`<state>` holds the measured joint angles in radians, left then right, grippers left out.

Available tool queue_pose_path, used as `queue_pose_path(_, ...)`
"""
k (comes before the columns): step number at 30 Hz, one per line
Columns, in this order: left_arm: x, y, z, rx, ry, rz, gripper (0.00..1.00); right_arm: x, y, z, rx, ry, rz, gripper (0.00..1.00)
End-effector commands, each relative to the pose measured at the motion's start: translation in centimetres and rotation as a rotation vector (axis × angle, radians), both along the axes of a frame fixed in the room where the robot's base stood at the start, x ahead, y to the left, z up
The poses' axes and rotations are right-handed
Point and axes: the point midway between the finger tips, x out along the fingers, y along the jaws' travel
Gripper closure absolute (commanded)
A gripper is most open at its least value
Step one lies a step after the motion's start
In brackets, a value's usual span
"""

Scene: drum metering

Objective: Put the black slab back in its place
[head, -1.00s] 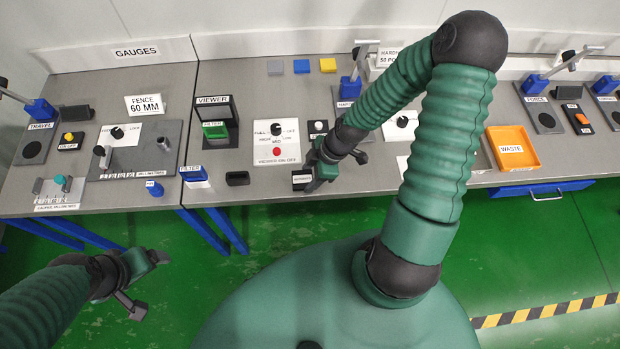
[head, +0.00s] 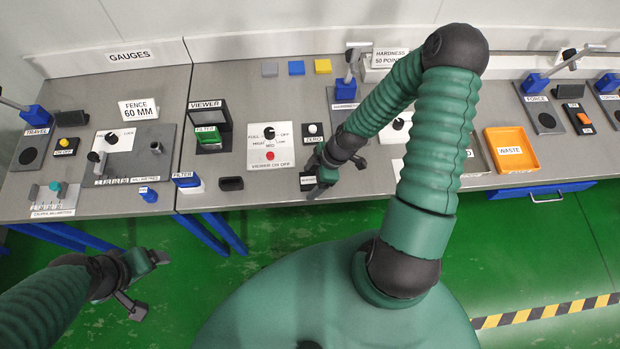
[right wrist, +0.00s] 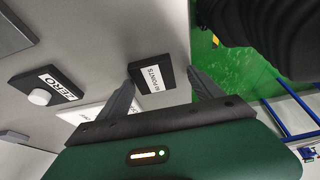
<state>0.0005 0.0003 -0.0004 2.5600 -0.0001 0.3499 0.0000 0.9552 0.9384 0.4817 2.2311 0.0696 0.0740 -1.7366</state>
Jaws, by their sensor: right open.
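A black slab with a white label (head: 307,181) is near the bench's front edge, right of the viewer panel. In the right wrist view the black slab (right wrist: 166,83) shows between the fingers, its label ending in "POINTS". My right gripper (right wrist: 160,85) is open, with a finger on either side of the slab; I cannot tell whether either touches it. In the head view my right gripper (head: 321,182) hides part of the slab. My left gripper (head: 148,283) hangs open and empty over the green floor at the lower left.
A small black holder (head: 231,183) lies left of the slab. The viewer panel (head: 270,146) and the ZERO box (head: 313,132) stand behind. An orange WASTE tray (head: 512,149) is to the right. Bare bench lies between the holder and the slab.

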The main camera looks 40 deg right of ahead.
Motion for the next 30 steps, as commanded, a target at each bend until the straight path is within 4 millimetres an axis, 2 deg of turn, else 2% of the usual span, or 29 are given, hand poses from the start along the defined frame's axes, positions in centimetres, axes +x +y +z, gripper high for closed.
queue_pose_path(5, 0.0, -0.1, -0.1, 0.000, 0.000, -0.001, 0.16, -0.2, -0.4, 1.9, -0.006, -0.003, -0.001, 0.24)
queue_pose_path(12, 0.0, 0.0, 0.1, 0.000, 0.000, -0.001, 0.16, -1.4, -2.0, 7.9, -0.013, -0.004, -0.003, 0.24)
queue_pose_path(15, 0.0, 0.0, 0.4, 0.000, 0.000, -0.001, 0.16, -1.9, -2.6, 9.8, -0.012, -0.002, -0.002, 0.24)
queue_pose_path(20, 0.0, 0.0, 0.5, 0.000, 0.000, 0.000, 0.16, -2.2, -3.4, 11.2, -0.007, 0.004, -0.003, 0.24)
queue_pose_path(23, 0.0, 0.0, 0.5, 0.000, 0.000, -0.001, 0.16, -2.6, -2.7, 11.3, -0.026, 0.052, -0.038, 0.24)
queue_pose_path(26, 0.0, 0.0, 0.5, 0.000, 0.000, -0.001, 0.16, -3.2, -1.4, 11.6, -0.082, 0.141, -0.151, 0.24)
queue_pose_path(30, 0.0, 0.0, 0.5, 0.000, 0.000, -0.001, 0.16, -3.5, 0.9, 13.7, -0.184, 0.204, -0.433, 0.24)
